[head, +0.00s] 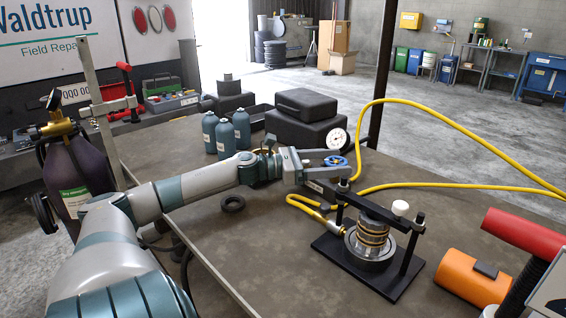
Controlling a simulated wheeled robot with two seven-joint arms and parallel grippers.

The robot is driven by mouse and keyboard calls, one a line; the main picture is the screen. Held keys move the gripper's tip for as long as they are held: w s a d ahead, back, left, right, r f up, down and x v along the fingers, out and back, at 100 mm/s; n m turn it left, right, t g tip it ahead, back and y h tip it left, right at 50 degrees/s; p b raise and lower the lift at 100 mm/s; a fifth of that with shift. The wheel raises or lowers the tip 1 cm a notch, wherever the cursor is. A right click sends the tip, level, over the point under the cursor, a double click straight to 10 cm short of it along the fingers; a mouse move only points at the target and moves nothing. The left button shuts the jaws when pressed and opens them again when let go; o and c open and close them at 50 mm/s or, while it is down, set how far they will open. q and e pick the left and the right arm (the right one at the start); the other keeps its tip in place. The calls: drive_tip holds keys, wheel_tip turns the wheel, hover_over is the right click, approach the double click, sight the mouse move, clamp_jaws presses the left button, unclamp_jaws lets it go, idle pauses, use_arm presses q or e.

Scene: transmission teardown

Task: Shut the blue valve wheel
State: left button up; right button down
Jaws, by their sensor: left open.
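The blue valve wheel (337,161) is at the middle of the table, at the yellow hose by the black press frame. My left gripper (338,164) reaches in from the left at the wheel. Its two fingers are apart, one on the far side of the wheel and one on the near side. I cannot tell whether either finger touches it. Part of the wheel and its valve body are hidden by the gripper. My right gripper is not in view.
A black press frame (335,252) holding a stack of rings stands just right of the gripper. Yellow hose (455,125) loops to the right. A round gauge (337,139) is behind the wheel. Black cases (305,102) and teal bottles (242,128) stand farther back. An orange cylinder (470,278) lies right.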

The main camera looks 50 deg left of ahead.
use_arm(q)
drive_tip(key=b+v, duration=0.1)
drive_tip(key=v, duration=1.5)
drive_tip(key=shift+s, duration=0.3)
drive_tip(key=shift+a, duration=0.1)
